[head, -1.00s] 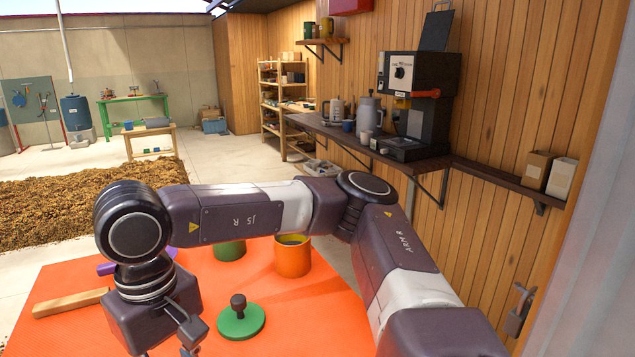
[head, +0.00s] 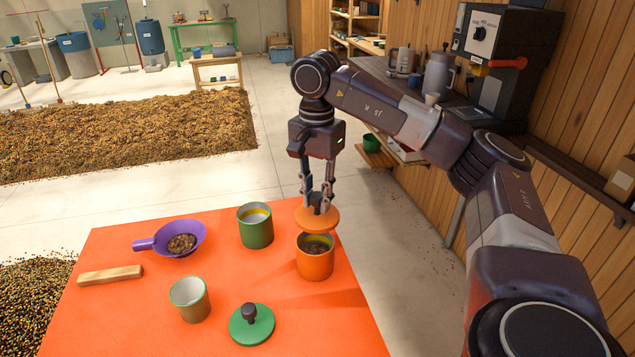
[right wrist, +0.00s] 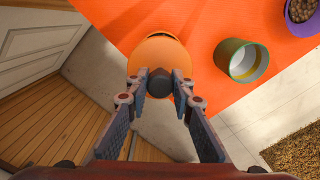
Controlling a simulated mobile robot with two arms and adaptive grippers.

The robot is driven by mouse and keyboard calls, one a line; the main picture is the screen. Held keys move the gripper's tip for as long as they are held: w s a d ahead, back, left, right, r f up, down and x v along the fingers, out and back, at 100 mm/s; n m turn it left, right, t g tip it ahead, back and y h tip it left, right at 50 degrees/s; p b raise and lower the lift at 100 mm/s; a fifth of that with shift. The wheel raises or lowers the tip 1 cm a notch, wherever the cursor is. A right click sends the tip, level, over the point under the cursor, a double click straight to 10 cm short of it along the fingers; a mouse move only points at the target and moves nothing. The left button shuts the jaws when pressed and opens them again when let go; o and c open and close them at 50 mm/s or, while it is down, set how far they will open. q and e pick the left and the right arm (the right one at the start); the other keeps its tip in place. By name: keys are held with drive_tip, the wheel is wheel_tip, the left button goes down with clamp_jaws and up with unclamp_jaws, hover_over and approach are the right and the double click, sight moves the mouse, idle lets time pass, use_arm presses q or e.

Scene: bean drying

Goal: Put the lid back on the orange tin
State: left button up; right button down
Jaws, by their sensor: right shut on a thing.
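The orange lid (head: 318,219) hangs level from my right gripper (head: 317,198), which is shut on its knob. The lid is above the open orange tin (head: 314,264), a little toward its far side; a gap shows the tin's dark contents at the near side. In the right wrist view, the lid (right wrist: 155,62) lies below the fingers (right wrist: 168,84), with its dark knob between them. There it hides nearly all of the tin. My left gripper is not in view.
On the orange table (head: 130,325) stand a green tin (head: 256,232) just left of the orange one, another green tin (head: 191,303), a green lid (head: 262,328), a purple scoop (head: 147,244) with beans and a wooden bar (head: 110,276). The table's right edge is close to the orange tin.

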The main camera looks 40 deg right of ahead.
sight(315, 215)
drive_tip(key=shift+f, duration=0.25)
drive_tip(key=shift+s+a+f, duration=0.1)
drive_tip(key=shift+a+f, duration=0.1)
drive_tip(key=shift+f, duration=0.05)
wheel_tip(315, 215, down, 4)
drive_tip(key=shift+f+b, duration=0.15)
drive_tip(key=shift+b, duration=0.45)
drive_tip(key=shift+f, duration=0.2)
drive_tip(key=shift+a+f+b, duration=0.1)
drive_tip(key=shift+f+b, duration=0.1)
drive_tip(key=shift+b, duration=0.1)
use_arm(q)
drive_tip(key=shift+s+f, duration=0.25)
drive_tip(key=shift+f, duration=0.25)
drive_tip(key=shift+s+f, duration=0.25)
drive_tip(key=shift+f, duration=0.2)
use_arm(e)
drive_tip(key=shift+a, duration=0.1)
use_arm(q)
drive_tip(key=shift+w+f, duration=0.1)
use_arm(e)
drive_tip(key=shift+f, duration=0.2)
